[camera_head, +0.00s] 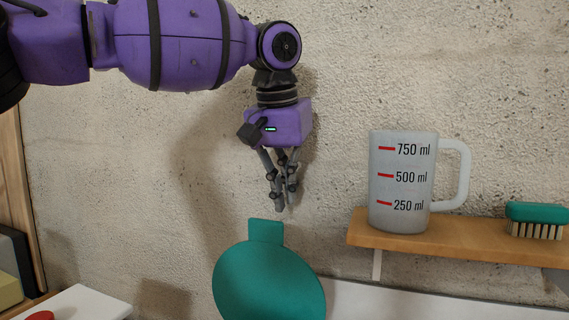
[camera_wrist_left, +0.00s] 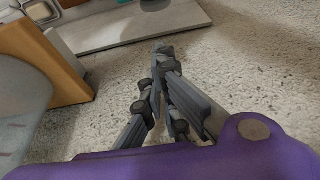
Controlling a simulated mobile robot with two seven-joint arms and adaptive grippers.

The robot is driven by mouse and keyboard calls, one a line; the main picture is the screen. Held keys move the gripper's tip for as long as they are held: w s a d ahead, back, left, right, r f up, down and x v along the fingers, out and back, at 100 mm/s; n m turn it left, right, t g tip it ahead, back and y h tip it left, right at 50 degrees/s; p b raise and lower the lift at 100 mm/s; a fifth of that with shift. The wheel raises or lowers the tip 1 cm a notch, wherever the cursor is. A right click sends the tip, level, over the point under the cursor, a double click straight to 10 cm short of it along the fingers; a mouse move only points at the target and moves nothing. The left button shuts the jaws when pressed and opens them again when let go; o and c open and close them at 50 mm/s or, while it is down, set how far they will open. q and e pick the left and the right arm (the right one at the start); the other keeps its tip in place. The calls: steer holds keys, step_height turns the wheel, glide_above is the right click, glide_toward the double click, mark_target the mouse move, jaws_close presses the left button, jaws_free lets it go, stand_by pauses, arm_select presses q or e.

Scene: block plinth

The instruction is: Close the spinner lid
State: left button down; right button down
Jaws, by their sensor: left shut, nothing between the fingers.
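The teal round spinner lid (camera_head: 268,284) stands raised at the bottom centre of the head view, with a small tab (camera_head: 265,231) at its top edge. The spinner's body is below the frame. My left gripper (camera_head: 286,207) is shut and empty, pointing down just above the tab and a little to its right, apparently apart from it. In the left wrist view the shut fingers (camera_wrist_left: 162,48) show against the speckled wall. My right gripper is not in view.
A wooden shelf (camera_head: 459,241) on the right holds a measuring jug (camera_head: 401,180) and a teal brush (camera_head: 537,220). A white board (camera_head: 75,304) with a red item lies at the lower left. The rough wall is close behind my left gripper.

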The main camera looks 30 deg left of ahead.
arm_select(q)
steer(key=s, duration=0.1)
steer(key=s+p, duration=0.1)
steer(key=s+d, duration=0.1)
steer(key=shift+s+f, duration=0.3)
steer(key=shift+f, duration=0.1)
steer(key=shift+s+a+p, duration=0.1)
steer(key=shift+a+p, duration=0.05)
steer(key=shift+p, duration=0.15)
